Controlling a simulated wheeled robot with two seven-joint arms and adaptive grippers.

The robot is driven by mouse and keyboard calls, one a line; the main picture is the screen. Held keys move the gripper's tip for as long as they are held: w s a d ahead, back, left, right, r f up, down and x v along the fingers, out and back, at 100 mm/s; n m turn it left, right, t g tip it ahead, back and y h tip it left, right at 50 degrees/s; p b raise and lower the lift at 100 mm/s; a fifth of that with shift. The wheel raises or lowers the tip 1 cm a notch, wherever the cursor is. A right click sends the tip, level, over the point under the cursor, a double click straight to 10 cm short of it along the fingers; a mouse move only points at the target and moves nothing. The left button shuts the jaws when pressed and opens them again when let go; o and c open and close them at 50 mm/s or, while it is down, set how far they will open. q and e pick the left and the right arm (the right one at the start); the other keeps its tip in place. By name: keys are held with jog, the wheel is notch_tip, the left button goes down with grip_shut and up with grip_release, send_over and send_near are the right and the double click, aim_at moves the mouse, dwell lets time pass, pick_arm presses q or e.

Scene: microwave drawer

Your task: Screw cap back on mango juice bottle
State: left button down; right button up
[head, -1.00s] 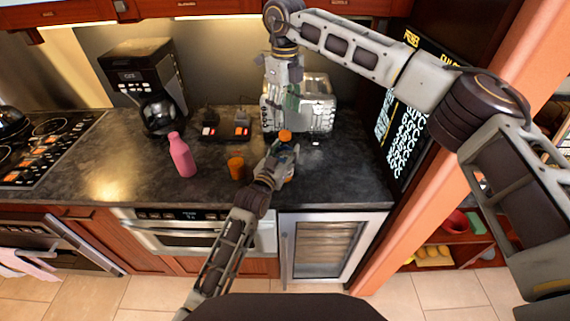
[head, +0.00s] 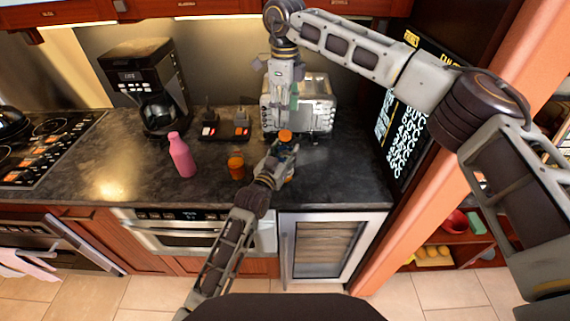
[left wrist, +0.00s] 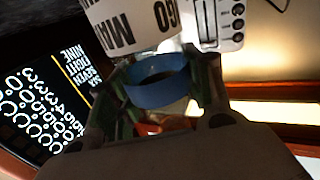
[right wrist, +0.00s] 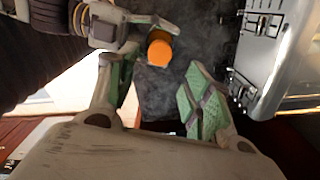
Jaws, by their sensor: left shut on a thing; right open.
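The mango juice bottle (left wrist: 130,30) shows its white lettered label in the left wrist view, with a blue band (left wrist: 158,88) between the fingers. My left gripper (head: 281,158) is shut on the bottle and hides much of it in the head view. An orange, cap-like top (head: 285,136) shows above that gripper. It also shows in the right wrist view (right wrist: 160,48); I cannot tell how it is seated. My right gripper (head: 285,108) points down above it, open and empty. Its green-padded fingers (right wrist: 155,100) are apart and not touching the orange top.
A silver toaster (head: 315,102) stands close behind and to the right. A pink bottle (head: 181,155) and a small orange container (head: 236,167) stand to the left on the dark counter (head: 130,175). A coffee maker (head: 150,85) is at the back left.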

aim_at(285, 133)
jog(key=shift+f, duration=0.2)
jog(key=shift+f, duration=3.85)
jog(key=shift+c, duration=0.3)
jog(key=c, duration=1.1)
jog(key=o, duration=1.2)
jog(key=shift+r, duration=0.2)
notch_tip(285, 133, up, 12)
jog(key=shift+f, duration=0.2)
